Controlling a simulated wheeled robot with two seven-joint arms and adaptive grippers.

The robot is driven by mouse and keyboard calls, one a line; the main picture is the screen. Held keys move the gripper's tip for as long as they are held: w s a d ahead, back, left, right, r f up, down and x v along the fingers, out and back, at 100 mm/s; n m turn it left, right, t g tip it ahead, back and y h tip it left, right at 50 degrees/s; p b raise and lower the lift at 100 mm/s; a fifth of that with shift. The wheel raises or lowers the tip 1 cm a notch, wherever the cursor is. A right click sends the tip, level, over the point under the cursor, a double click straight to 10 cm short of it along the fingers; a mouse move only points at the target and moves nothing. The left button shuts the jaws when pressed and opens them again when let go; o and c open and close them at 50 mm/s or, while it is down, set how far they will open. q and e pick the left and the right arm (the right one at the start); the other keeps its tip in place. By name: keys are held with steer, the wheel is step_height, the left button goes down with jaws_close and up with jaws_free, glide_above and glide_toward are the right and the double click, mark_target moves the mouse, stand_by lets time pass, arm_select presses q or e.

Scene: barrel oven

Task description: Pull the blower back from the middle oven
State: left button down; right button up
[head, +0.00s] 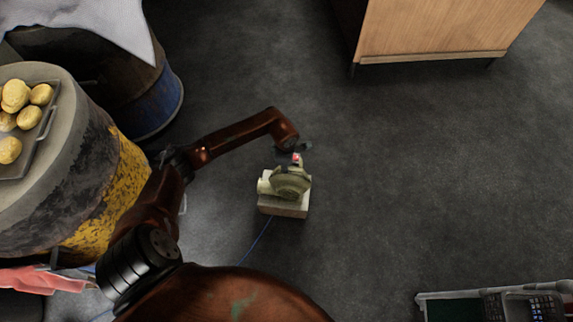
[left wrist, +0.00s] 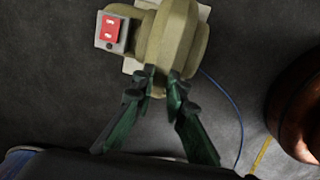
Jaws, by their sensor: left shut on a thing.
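The blower (head: 291,183) is an olive-beige rounded fan housing on a pale block base, standing on the dark floor right of the barrel ovens. In the left wrist view the blower (left wrist: 172,38) shows from above, with a red switch plate on a grey box at its left. My left gripper (left wrist: 162,76) has its green-black fingers closed on a narrow part of the housing. In the head view my left arm reaches over from the left, and its gripper is small and dark behind the blower. A yellow and black barrel oven (head: 110,195) stands at left. My right gripper is not seen.
A tray of potatoes (head: 30,125) lies on the yellow barrel. A blue-banded barrel (head: 165,105) stands behind it. A blue cord (head: 258,240) runs from the blower along the floor. A wooden cabinet (head: 430,30) is at the back. Floor right of the blower is clear.

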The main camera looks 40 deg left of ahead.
arm_select(q)
steer(key=shift+w+r, duration=0.35)
steer(key=shift+r, duration=0.05)
steer(key=shift+f, duration=0.2)
stand_by(0.4)
steer(key=c, duration=1.9)
jaws_free()
steer(key=shift+s, duration=0.1)
steer(key=shift+o, duration=0.3)
steer(key=shift+f, duration=0.1)
steer(key=shift+s+f, duration=0.3)
steer(key=shift+s, duration=0.05)
steer(key=shift+w+r, duration=0.15)
steer(key=shift+r, duration=0.45)
step_height(320, 180, up, 11)
steer(key=shift+s+d, duration=0.25)
steer(key=shift+s, duration=0.1)
